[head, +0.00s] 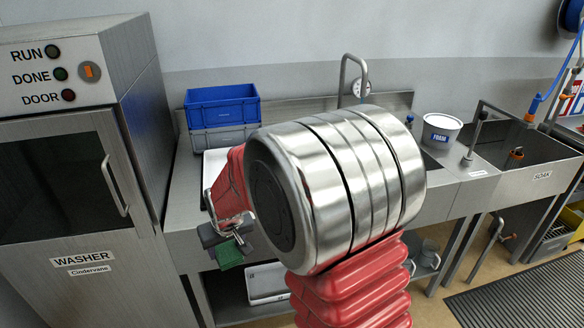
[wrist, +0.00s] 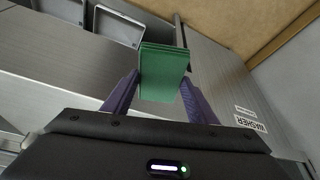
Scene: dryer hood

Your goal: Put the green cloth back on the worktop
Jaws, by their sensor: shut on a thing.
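The green cloth (head: 229,254) is a small folded block. It hangs below my gripper (head: 227,231), in front of the steel worktop (head: 183,207) in the head view. In the wrist view, the green cloth (wrist: 163,74) sits between the two purple fingers of my gripper (wrist: 160,92), which are shut on it. The cloth appears just outside the worktop's front edge, near the washer; its exact height against the top is hard to tell. My arm hides the middle of the worktop.
The washer (head: 62,190) stands at the left, with a protruding door handle (head: 113,179). A blue crate (head: 222,105) sits on a grey crate (head: 223,138) at the back. A white tub (head: 440,131) stands at the right. A pale tray (head: 265,282) lies underneath.

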